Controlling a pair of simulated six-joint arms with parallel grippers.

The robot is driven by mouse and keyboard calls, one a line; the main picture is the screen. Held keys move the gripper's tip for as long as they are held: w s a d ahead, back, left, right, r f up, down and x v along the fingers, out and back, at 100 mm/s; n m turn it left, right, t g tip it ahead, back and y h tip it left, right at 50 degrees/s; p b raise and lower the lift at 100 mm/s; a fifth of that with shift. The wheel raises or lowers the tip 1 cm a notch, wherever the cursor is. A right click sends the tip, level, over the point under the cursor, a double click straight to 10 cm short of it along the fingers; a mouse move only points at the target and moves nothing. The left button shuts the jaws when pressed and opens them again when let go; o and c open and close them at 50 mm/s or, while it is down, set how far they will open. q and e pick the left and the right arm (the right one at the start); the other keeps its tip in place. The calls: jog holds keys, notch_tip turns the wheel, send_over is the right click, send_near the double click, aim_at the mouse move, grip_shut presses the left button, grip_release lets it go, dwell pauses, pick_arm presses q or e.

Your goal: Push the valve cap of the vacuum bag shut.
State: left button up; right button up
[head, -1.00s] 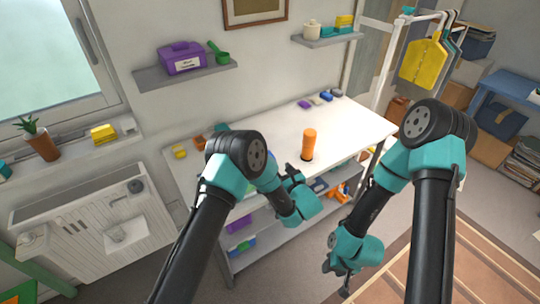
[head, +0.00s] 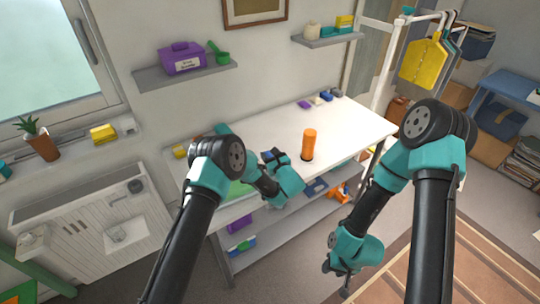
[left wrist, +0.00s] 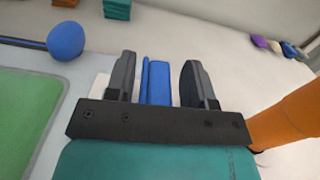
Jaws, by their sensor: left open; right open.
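I cannot make out a vacuum bag or its valve cap in either view. My left gripper (head: 281,156) is over the white table (head: 350,132), left of an upright orange cylinder (head: 309,143). In the left wrist view its two dark fingers (left wrist: 158,82) stand apart. A blue block-like thing (left wrist: 157,80) shows in the gap between them; I cannot tell whether it touches them. A pale patch lies by the left finger. The orange cylinder is close at the right edge of that view. My right gripper (head: 336,282) is open, low in front of the table.
A green mat (left wrist: 28,105) lies left of the left gripper, with a blue ball (left wrist: 66,41) on a dark rod behind it. Small blue and purple things (head: 318,98) sit at the table's back edge. A lower shelf (head: 280,235) holds several items. The table's right half is mostly clear.

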pick_arm(q)
jog(key=c, duration=0.8)
jog(key=shift+s+a+n, duration=0.25)
jog(key=shift+a+n, duration=0.2)
jog(key=shift+n, duration=0.6)
jog(key=shift+s+a+n, duration=0.2)
jog(key=shift+a+n, duration=0.2)
jog(key=shift+n, duration=0.65)
jog(key=o, duration=0.8)
jog(key=v, duration=1.7)
jog(key=shift+d, duration=0.15)
jog(key=shift+s, duration=0.15)
